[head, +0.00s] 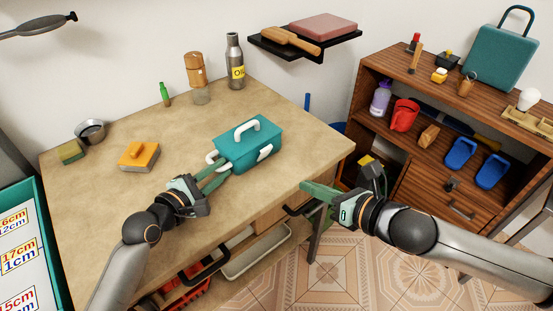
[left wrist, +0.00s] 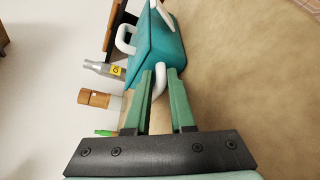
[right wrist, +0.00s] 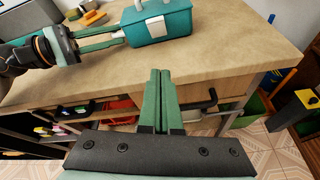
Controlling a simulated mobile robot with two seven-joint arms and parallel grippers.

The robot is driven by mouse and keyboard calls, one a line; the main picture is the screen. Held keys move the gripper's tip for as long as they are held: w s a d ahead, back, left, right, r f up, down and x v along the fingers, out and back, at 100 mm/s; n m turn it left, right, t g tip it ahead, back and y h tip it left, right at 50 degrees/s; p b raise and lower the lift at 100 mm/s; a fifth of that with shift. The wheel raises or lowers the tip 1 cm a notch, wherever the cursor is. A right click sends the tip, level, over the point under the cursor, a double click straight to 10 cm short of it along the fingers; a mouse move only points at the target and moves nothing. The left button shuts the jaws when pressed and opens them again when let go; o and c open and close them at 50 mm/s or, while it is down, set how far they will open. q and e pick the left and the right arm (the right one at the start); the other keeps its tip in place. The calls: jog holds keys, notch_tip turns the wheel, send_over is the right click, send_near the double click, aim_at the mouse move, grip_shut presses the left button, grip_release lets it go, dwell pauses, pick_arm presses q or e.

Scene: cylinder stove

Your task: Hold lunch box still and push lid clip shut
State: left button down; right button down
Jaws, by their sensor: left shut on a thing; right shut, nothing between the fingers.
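The teal lunch box (head: 238,148) stands upright on the table, with a white carry handle (head: 247,129) on top. A white lid clip (head: 265,153) is on its front side; it also shows in the right wrist view (right wrist: 155,26). I cannot tell for sure how far the clip stands out. My left gripper (head: 220,168) is at the box's left end, shut on the white side handle (left wrist: 159,82), which passes between its fingers. My right gripper (head: 304,186) is shut and empty, in front of the table's front edge, apart from the box and to the right of the clip.
An orange sponge-like block (head: 138,156), a metal bowl (head: 91,131), a green bottle (head: 165,95), a wooden-topped jar (head: 196,75) and a steel flask (head: 235,62) stand further back or left. A wooden shelf (head: 460,110) is at right. Tabletop right of the box is clear.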

aim_at(268, 150)
pick_arm(q)
jog(key=shift+s+f, duration=0.1)
jog(key=shift+f, duration=0.25)
pick_arm(e)
jog(key=n, duration=0.2)
jog(key=s+d+n, duration=0.1)
jog(key=shift+s+d+r+n, duration=0.15)
jog(key=shift+r+n, duration=0.25)
jog(key=x, duration=1)
jog(key=shift+r, duration=0.3)
jog(key=shift+w+a+r, duration=0.25)
jog(key=shift+w+a, duration=0.1)
jog(key=shift+w, duration=0.1)
jog(key=shift+w+a+r, duration=0.25)
jog(key=shift+w+a, duration=0.15)
jog(key=shift+w, duration=0.1)
jog(key=shift+w+a+r, duration=0.3)
jog(key=shift+w+a, duration=0.1)
jog(key=shift+w, duration=0.15)
jog(key=shift+w+a+r, duration=0.15)
jog(key=shift+w+r, duration=0.1)
jog(key=shift+r, duration=0.15)
pick_arm(q)
jog(key=shift+r, duration=0.1)
pick_arm(e)
jog(key=shift+w+a+r, duration=0.3)
jog(key=shift+r, duration=0.1)
jog(key=shift+f, duration=0.1)
